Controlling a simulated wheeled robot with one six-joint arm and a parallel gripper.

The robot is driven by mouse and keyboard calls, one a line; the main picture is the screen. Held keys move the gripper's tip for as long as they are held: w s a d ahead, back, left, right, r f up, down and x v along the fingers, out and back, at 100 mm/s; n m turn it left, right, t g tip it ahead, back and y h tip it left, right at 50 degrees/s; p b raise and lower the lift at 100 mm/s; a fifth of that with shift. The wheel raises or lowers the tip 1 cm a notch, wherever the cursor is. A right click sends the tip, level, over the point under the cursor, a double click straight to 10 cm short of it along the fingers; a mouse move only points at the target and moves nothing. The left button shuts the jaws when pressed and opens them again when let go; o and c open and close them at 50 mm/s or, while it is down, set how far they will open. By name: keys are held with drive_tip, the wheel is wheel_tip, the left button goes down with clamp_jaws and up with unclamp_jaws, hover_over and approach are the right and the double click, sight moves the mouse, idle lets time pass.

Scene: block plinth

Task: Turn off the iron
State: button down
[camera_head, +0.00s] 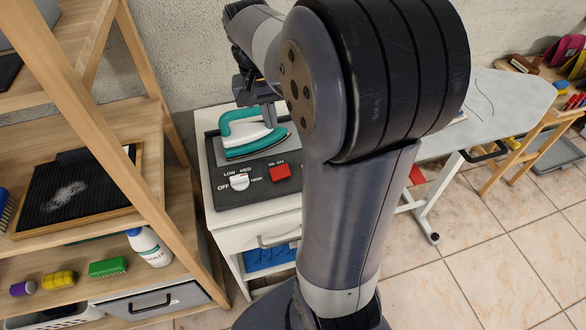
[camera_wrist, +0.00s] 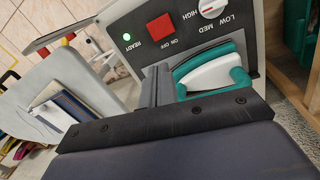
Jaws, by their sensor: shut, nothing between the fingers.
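The iron (camera_head: 252,138), teal and white, rests on a dark panel on a white cabinet; it also shows in the wrist view (camera_wrist: 215,74). In front of it on the panel are a white dial (camera_head: 240,182) marked OFF, LOW, MED and HIGH, and a red ON/OFF switch (camera_head: 281,172). The switch (camera_wrist: 161,28) and part of the dial (camera_wrist: 211,7) show in the wrist view. The dial's setting is unclear. A green light (camera_wrist: 127,37) glows beside READY. My gripper (camera_head: 270,121) is shut and empty, close beside the iron's handle; its fingers (camera_wrist: 157,86) point towards the panel.
A wooden shelf unit (camera_head: 146,118) stands close on the left, holding brushes and a white bottle (camera_head: 149,247). A grey ironing board (camera_head: 508,98) stands to the right. The wall is close behind the cabinet. Tiled floor (camera_head: 470,265) is open at the front right.

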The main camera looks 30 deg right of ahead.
sight(287, 166)
drive_tip(key=shift+s+a+n+h, duration=0.1)
drive_tip(key=shift+s+n+h, duration=0.35)
drive_tip(key=shift+n, duration=0.55)
drive_tip(key=d+f, duration=0.1)
drive_tip(key=f, duration=0.3)
drive_tip(key=f+b, duration=0.1)
drive_tip(key=f, duration=0.4)
drive_tip(key=d+f, duration=0.1)
drive_tip(key=f, duration=0.3)
drive_tip(key=shift+s+d+f, duration=0.3)
drive_tip(key=shift+f, duration=0.05)
drive_tip(key=shift+d+f+y, duration=0.2)
drive_tip(key=shift+f+y, duration=0.1)
drive_tip(key=shift+y, duration=0.05)
drive_tip(key=shift+a+r, duration=0.1)
drive_tip(key=shift+a, duration=0.05)
drive_tip(key=shift+w+a+r, duration=0.15)
drive_tip(key=shift+a+r, duration=0.05)
drive_tip(key=shift+a, duration=0.45)
